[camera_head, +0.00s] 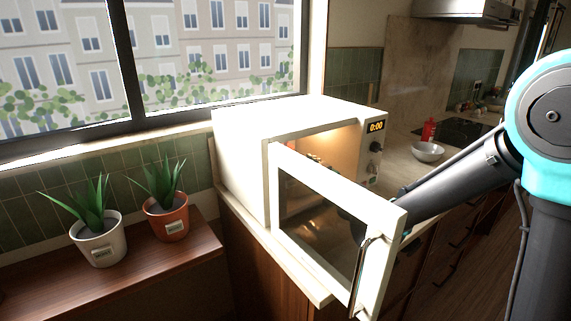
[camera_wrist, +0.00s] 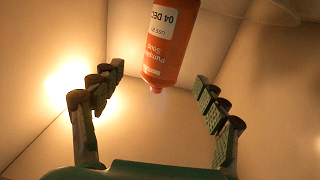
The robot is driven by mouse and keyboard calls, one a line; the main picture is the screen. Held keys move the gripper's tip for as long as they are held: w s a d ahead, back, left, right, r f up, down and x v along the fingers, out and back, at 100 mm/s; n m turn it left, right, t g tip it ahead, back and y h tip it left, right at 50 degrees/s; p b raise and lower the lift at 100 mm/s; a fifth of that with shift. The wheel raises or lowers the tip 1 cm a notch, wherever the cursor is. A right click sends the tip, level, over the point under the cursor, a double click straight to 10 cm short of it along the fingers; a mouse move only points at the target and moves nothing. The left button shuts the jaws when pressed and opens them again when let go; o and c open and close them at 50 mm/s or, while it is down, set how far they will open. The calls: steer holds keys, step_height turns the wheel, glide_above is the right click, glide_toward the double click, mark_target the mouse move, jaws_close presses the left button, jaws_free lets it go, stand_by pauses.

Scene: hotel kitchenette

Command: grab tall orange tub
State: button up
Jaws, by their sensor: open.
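In the wrist view an orange tub (camera_wrist: 172,48) with a white label shows at the top centre, its print upside down in the picture. One end is cut off by the frame edge. My gripper (camera_wrist: 159,76) is open, with one finger on each side of the tub's near end. The fingers are apart from the tub and hold nothing. In the head view my arm reaches behind the open door (camera_head: 392,222) of the lit white microwave (camera_head: 240,165). The door hides my gripper there, and I cannot make out the tub clearly in that view.
Pale, warmly lit inner walls (camera_wrist: 262,85) surround the tub and my gripper. A white bowl (camera_head: 427,152) and a red bottle (camera_head: 429,130) stand on the counter beyond the microwave. Two potted plants (camera_head: 98,240) (camera_head: 166,217) stand on the wooden ledge at left.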

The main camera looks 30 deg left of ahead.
mark_target(287, 144)
steer(key=shift+r+x, duration=0.1)
steer(key=shift+x, duration=1.75)
steer(key=shift+r+x, duration=0.15)
steer(key=shift+x, duration=1.75)
steer(key=shift+s+a, duration=0.1)
steer(key=shift+s, duration=0.1)
steer(key=c, duration=1.5)
steer(key=r, duration=0.3)
steer(key=shift+s+d+r, duration=0.25)
steer(key=shift+d+r, duration=0.05)
steer(key=shift+d, duration=0.1)
steer(key=v, duration=1.7)
steer(key=shift+f, duration=0.15)
